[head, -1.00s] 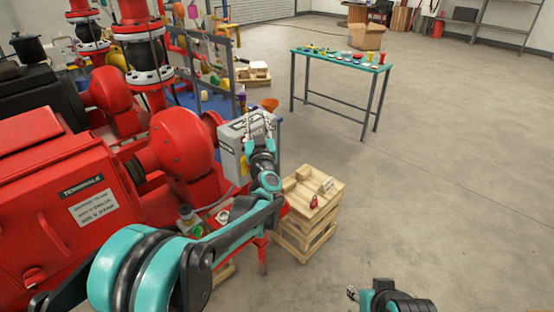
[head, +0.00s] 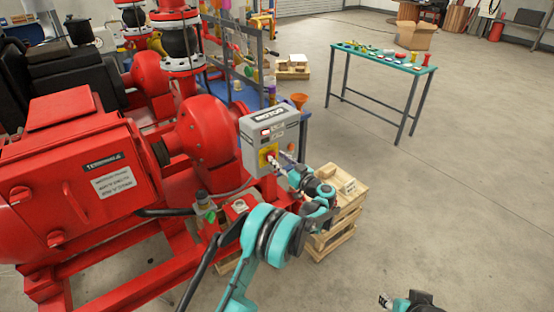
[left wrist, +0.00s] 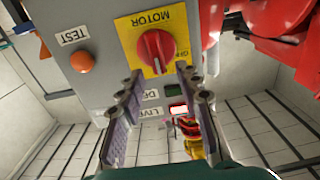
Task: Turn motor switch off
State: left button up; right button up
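The grey motor box (head: 272,128) stands beside the red pump, with the label MOTOR on its top. Its red rotary switch (head: 268,154) sits on a yellow plate. In the left wrist view the red knob (left wrist: 156,50) shows large on the yellow plate (left wrist: 150,22), with its lettering upside down. My left gripper (head: 280,162) is just in front of the switch. Its fingers (left wrist: 160,76) are spread apart, with the knob between and beyond their tips; I cannot tell whether they touch it. My right gripper (head: 386,300) is at the bottom edge, far from the box.
An orange TEST button (left wrist: 82,62) and small lit indicator windows (left wrist: 178,109) are on the same panel. Wooden crates (head: 345,205) stand just right of the box. A teal-topped table (head: 385,56) with small parts stands behind. The floor to the right is clear.

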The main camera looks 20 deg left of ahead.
aim_at(266, 160)
pick_arm(q)
jog(key=shift+x, duration=1.05)
grip_shut()
jog(key=shift+s+n, duration=0.1)
jog(key=shift+n, duration=0.2)
jog(key=n, duration=0.2)
jog(key=n+b, duration=0.1)
jog(key=shift+s+a+n, duration=0.25)
jog(key=shift+s+n, duration=0.05)
jog(key=shift+n, duration=0.1)
jog(key=n, duration=0.3)
jog(key=f+n+b, duration=0.1)
jog(key=n, duration=0.2)
jog(key=s+n, duration=0.1)
jog(key=n, duration=0.2)
jog(key=shift+a+f+b, duration=0.25)
jog(key=shift+a+b, duration=0.05)
jog(key=shift+a, duration=0.1)
jog(key=shift+s+f+n+b, duration=0.1)
jog(key=shift+f+n+b, duration=0.1)
jog(key=shift+n, duration=0.95)
jog(key=shift+f+n+b, duration=0.15)
jog(key=shift+f+n, duration=0.1)
jog(key=shift+n, duration=0.9)
